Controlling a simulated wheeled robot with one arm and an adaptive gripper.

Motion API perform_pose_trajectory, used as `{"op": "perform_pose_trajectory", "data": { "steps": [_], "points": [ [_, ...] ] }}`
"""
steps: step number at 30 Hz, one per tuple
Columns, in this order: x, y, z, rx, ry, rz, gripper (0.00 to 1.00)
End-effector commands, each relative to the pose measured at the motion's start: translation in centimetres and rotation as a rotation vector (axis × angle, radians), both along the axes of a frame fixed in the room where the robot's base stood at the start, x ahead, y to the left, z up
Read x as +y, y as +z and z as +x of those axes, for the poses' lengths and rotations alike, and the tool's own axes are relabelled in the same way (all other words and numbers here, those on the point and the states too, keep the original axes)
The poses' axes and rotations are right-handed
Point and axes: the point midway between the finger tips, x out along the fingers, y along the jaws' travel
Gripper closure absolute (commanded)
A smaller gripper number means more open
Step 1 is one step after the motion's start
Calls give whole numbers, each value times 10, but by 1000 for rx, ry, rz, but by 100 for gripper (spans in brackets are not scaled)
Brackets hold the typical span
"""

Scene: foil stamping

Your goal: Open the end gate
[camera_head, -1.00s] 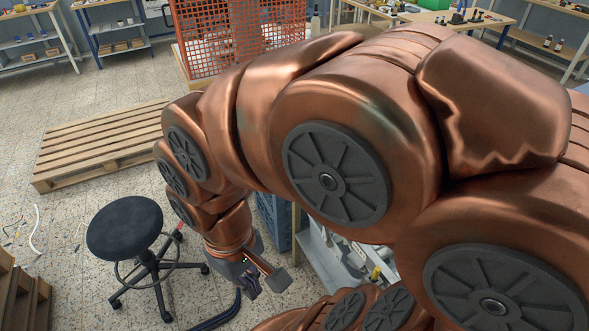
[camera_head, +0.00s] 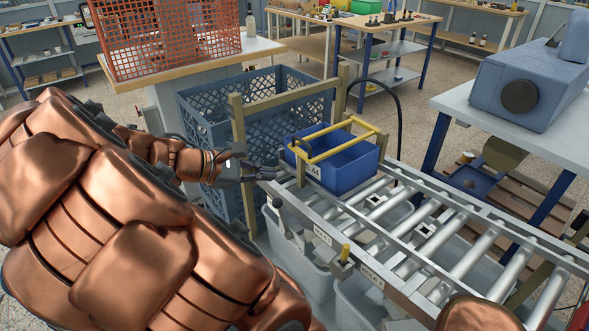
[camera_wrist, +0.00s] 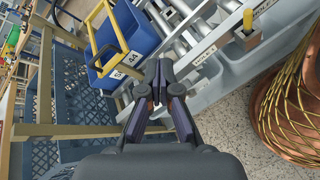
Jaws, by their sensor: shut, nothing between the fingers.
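A beige frame (camera_head: 290,94) with two posts and a crossbar stands at the far end of the roller conveyor (camera_head: 400,225). A yellow bar frame (camera_head: 335,150) spans the open blue tote (camera_head: 345,168) on the rollers there. I cannot tell for certain which of these is the end gate. My gripper (camera_head: 276,172) is shut and empty, just left of the tote and conveyor edge. In the wrist view its fingertips (camera_wrist: 163,70) point toward the conveyor side rail, close below the tote (camera_wrist: 128,35). I cannot tell whether they touch anything.
A blue lattice crate (camera_head: 205,115) stands behind my gripper, beyond the beige frame. Grey bins (camera_head: 300,255) sit under the conveyor. A yellow-topped stop (camera_head: 345,252) is on the near rail. A table with a blue machine (camera_head: 525,85) stands to the right.

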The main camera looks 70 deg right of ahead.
Motion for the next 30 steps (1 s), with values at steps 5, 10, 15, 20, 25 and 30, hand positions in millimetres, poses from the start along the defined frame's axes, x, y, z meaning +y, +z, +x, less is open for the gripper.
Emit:
{"op": "perform_pose_trajectory", "data": {
  "steps": [5, 10, 15, 20, 25, 30],
  "points": [
    [-58, -39, 17, 266, 85, -68, 100],
    [-102, -67, 42, 504, 176, -99, 100],
    [-129, -90, 62, 673, 241, -104, 100],
    [-140, -98, 71, 743, 271, -105, 100],
    [-149, -96, 69, 753, 275, -106, 100],
    [-166, -95, 57, 752, 270, -105, 100]
  ]
}}
